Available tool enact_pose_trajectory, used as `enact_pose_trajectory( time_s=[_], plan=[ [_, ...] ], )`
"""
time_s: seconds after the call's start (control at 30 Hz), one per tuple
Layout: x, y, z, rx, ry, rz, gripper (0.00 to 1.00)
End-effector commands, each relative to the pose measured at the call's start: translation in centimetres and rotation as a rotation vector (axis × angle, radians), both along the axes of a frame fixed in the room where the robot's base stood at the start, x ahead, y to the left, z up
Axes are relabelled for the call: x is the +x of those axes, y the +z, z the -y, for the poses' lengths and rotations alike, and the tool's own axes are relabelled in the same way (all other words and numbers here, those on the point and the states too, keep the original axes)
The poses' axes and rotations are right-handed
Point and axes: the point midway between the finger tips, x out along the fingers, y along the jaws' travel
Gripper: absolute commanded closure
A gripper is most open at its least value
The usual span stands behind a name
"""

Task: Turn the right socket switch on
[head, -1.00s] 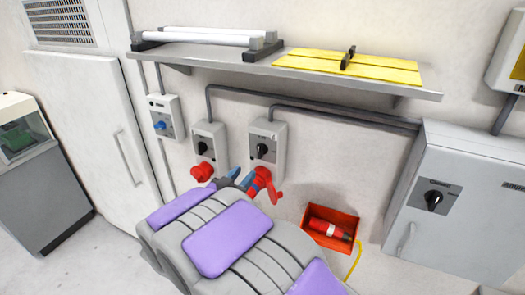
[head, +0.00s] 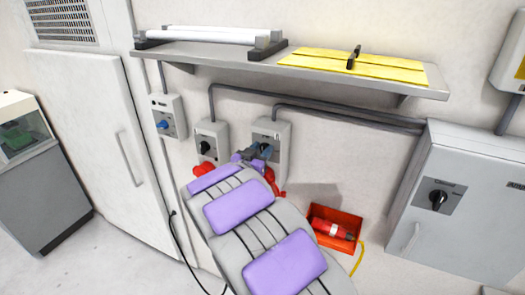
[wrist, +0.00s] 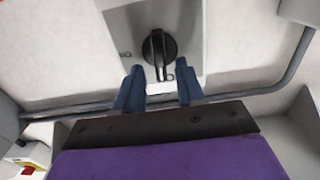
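The right socket is a grey wall box (head: 284,133) with a black rotary switch, mostly hidden behind my gripper in the head view. In the wrist view the black switch knob (wrist: 159,48) shows on the grey box face (wrist: 196,20), its grip bar roughly upright in the picture. My gripper (head: 257,151) is at the front of this box. In the wrist view its two blue fingers (wrist: 159,87) are apart, with the lower end of the knob between their tips. I cannot tell whether they touch it. The box's red socket part (head: 271,178) is partly hidden by my arm.
The left socket box (head: 220,135) has a black switch (head: 205,147) and red part (head: 202,169) close by. A shelf (head: 225,67) overhangs above. A red bin (head: 346,218) is lower right; a grey cabinet (head: 470,150) stands right.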

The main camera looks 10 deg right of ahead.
Motion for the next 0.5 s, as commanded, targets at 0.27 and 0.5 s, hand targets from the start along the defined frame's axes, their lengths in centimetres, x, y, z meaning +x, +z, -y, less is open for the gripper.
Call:
enact_pose_trajectory(
  time_s=[0.27, 0.5],
  plan=[
    [0.1, 0.0, 0.7, 0.004, 0.002, -0.001, 0.62],
    [0.1, 0.0, 1.2, 0.008, 0.001, -0.001, 0.81]
  ],
)
